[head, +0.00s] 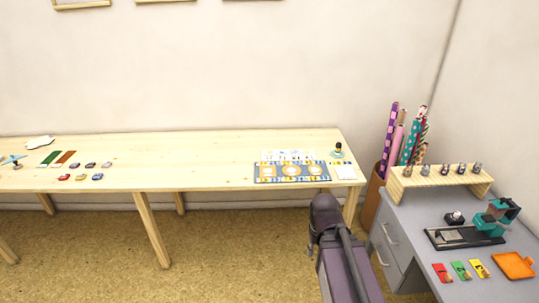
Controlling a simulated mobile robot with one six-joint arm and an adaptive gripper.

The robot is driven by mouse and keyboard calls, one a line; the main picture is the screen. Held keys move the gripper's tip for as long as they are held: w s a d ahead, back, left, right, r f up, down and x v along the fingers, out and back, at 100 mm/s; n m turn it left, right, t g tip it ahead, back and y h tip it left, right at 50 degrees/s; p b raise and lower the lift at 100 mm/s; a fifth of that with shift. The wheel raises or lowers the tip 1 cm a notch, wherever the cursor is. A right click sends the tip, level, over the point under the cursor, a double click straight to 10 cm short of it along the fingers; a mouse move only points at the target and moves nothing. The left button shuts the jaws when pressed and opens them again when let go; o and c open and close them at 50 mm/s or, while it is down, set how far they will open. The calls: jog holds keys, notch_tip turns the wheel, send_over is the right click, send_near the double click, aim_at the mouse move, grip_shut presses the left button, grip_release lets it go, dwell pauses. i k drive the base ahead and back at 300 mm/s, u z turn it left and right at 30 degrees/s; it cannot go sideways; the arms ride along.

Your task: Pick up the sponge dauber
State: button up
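A small upright piece with a dark top and yellowish lower part (338,147) stands on a small green dish (337,156) at the right end of the long wooden table. It looks like the sponge dauber, but it is too small to be sure. Several small knobbed pieces (442,169) stand in a row on a wooden rack (440,182) on the grey desk; I cannot tell whether they are stamps or daubers. My arm rises at the bottom centre, in front of the table. I cannot make out my gripper's fingers.
The long wooden table (210,160) has a clear middle. A patterned blue mat (262,179) with cards lies near its right end. Small inkpads (75,165) lie at left. A bin of wrapping rolls (388,140) stands between the table and the grey desk (410,240).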

aim_at(338, 147)
jog(key=z, duration=0.1)
jog(key=i, duration=1.8)
jog(key=z, duration=0.5)
